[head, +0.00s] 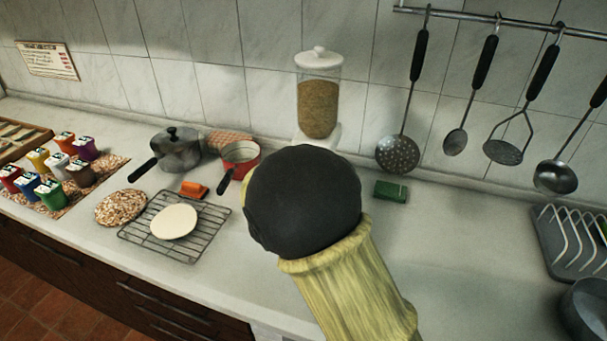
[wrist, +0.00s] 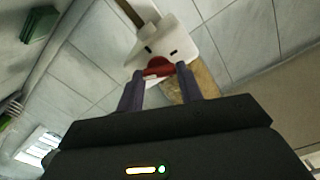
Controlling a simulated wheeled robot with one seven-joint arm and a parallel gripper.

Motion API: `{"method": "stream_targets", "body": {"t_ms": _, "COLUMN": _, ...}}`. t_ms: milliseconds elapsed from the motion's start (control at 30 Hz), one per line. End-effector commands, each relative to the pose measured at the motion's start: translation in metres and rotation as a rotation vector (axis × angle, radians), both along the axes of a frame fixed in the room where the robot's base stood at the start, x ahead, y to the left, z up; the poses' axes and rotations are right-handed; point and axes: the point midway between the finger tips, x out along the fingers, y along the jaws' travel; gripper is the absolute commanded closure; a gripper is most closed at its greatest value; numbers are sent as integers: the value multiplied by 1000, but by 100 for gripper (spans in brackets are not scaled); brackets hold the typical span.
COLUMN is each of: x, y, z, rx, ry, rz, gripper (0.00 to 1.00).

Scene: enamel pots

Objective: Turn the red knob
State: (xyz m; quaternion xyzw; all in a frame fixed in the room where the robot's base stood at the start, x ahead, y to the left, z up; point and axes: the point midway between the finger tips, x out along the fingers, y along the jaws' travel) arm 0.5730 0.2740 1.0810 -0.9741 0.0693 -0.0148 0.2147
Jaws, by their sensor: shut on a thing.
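The red knob (wrist: 157,66) shows in the wrist view on the white lower part of the dispenser (wrist: 185,38). My gripper (wrist: 160,80) has its two fingers on either side of the knob and is shut on it. The fingers partly cover the knob, so its exact turn is hard to tell. In the head view the dispenser (head: 318,103) stands upright against the tiled wall, with a clear jar of tan grain and a white lid. There my own arm hides the knob, the gripper and part of the dispenser's base.
A red pan (head: 241,156) and a grey pot (head: 176,150) stand left of the dispenser. A green box (head: 391,191) lies to its right. A wire rack (head: 190,247) holds a pale disc (head: 174,222). Utensils hang from a rail (head: 500,22). The counter right of my arm is mostly clear.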

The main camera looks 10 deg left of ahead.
Motion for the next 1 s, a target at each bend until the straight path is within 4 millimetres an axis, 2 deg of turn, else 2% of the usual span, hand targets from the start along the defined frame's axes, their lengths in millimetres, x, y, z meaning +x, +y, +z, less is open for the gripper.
{"method": "stream_targets", "body": {"t_ms": 33, "x": 3, "y": -3, "z": -5, "rx": 52, "ry": -17, "rz": -4, "gripper": 87}}
{"method": "stream_targets", "body": {"t_ms": 1000, "x": 0, "y": -2, "z": -5, "rx": 935, "ry": -141, "rz": 3, "gripper": 86}}
